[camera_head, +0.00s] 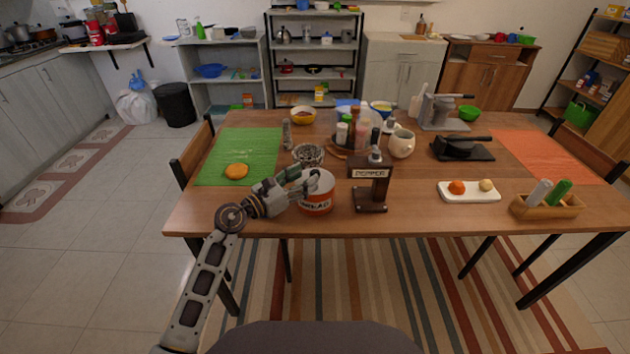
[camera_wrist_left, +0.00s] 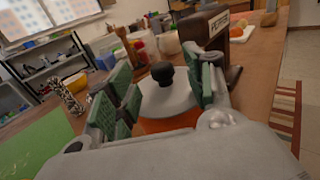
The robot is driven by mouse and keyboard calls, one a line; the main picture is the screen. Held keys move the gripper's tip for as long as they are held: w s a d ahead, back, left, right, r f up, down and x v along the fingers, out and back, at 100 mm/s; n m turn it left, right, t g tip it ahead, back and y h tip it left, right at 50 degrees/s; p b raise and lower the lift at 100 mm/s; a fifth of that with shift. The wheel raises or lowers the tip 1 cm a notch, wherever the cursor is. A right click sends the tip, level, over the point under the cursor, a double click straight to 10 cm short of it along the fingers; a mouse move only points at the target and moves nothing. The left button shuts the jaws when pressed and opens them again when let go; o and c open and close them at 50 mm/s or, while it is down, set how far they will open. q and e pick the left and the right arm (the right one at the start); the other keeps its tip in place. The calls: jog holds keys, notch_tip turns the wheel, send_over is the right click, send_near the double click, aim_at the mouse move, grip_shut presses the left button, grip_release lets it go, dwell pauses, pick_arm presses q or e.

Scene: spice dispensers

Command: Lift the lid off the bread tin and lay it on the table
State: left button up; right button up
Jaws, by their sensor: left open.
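The bread tin (camera_head: 316,204) is orange-red with a white label band and stands near the front edge of the table, left of the pepper stand. Its pale lid (camera_wrist_left: 168,98) with a black knob (camera_wrist_left: 162,72) sits on top of the tin in the left wrist view; in the head view my gripper partly covers it. My left gripper (camera_head: 312,180) is at the top of the tin. In the left wrist view its green-padded fingers (camera_wrist_left: 165,90) are open, one on each side of the knob and apart from it. My right gripper is not in view.
The dark pepper stand (camera_head: 371,190) is close to the tin's right. A bowl (camera_head: 308,154) and several bottles stand behind. Bare table (camera_head: 412,213) shows at the right front.

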aim_at(311, 175)
pick_arm(q)
jog(key=shift+x, duration=2.2)
jog(key=shift+w+d+f, duration=0.2)
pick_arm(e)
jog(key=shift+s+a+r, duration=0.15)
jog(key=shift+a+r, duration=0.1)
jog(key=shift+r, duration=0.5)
pick_arm(q)
jog(key=c, duration=1.1)
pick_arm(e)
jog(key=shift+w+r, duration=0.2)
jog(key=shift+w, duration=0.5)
